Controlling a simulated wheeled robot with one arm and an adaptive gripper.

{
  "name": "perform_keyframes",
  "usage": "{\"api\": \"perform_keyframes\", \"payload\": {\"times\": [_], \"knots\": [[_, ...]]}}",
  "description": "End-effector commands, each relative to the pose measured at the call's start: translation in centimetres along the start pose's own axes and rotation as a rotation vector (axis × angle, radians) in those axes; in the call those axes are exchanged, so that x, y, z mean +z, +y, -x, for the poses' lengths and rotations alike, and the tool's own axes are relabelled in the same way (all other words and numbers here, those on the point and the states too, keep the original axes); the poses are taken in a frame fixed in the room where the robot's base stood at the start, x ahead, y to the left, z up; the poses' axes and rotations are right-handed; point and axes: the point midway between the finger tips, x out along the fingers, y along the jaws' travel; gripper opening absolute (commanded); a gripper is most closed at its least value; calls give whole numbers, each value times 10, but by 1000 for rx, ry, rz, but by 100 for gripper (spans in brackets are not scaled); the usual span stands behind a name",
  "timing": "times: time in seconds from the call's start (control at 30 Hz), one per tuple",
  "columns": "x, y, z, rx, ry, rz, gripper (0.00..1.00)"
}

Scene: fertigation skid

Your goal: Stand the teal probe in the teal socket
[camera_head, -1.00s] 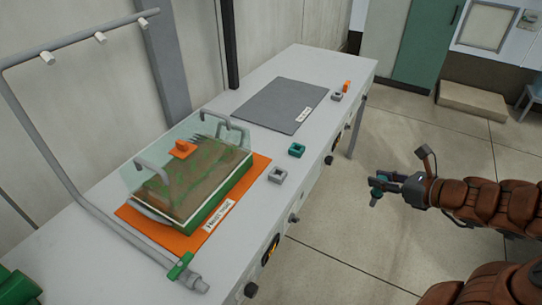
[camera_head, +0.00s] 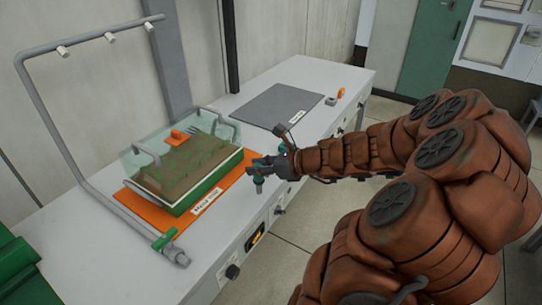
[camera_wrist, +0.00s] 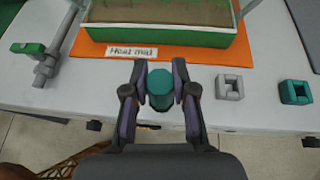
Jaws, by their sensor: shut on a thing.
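My gripper (camera_head: 266,166) is shut on the teal probe (camera_head: 258,185), which hangs down from the jaws near the bench's front edge. In the wrist view the probe (camera_wrist: 160,88) sits between both fingers and is seen from above. The teal socket (camera_wrist: 295,92) is a square block with an opening on top, at the right of the wrist view. It stands on the bench to the right of the probe, apart from it.
A grey socket (camera_wrist: 229,87) stands between the probe and the teal socket. A clear-lidded green tray (camera_head: 172,208) sits on an orange mat (camera_head: 126,199) labelled "Heat mat". A grey mat (camera_head: 268,112) lies farther back, with another grey socket (camera_head: 331,101) and an orange piece (camera_head: 341,93) nearby.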

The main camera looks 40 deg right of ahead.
Motion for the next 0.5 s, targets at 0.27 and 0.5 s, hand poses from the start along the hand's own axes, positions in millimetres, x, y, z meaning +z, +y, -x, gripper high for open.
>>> {"api": "perform_keyframes", "payload": {"times": [0.27,0.5], "knots": [[-12,-89,14,-311,-4,-141,0],[-7,-125,31,-446,-1,-213,0]]}}
